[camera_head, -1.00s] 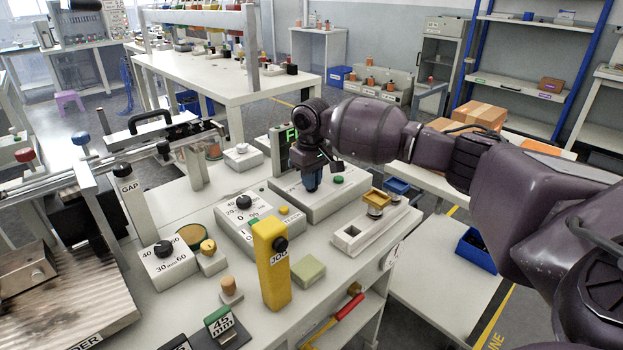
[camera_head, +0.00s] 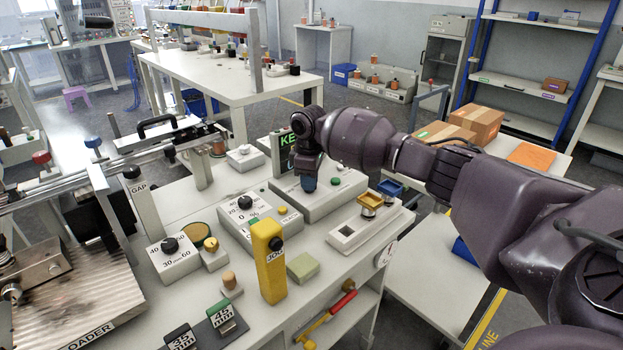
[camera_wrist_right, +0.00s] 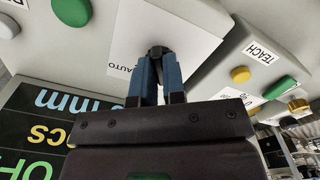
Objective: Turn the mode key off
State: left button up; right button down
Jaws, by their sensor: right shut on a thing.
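The mode key is a small dark knob (camera_wrist_right: 158,51) on a pale plate beside an AUTO label, seen in the right wrist view. My right gripper (camera_wrist_right: 159,70) has its blue fingers closed around this knob. In the head view the right gripper (camera_head: 309,184) points down at the grey control box (camera_head: 345,196) and hides the key. A dark display (camera_head: 284,145) with green letters stands behind the box, partly covered by my arm. My left gripper is not in view.
A green button (camera_head: 335,181) sits right of the gripper on the same box. In front are a dial box (camera_head: 262,237), a yellow JOG post (camera_head: 270,275) and a pale tray with a slot (camera_head: 350,240). My right arm spans the right side.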

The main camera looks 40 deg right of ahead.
jog(key=shift+n, duration=1.1)
jog(key=shift+f, duration=0.1)
jog(key=c, duration=1.2)
grip_release()
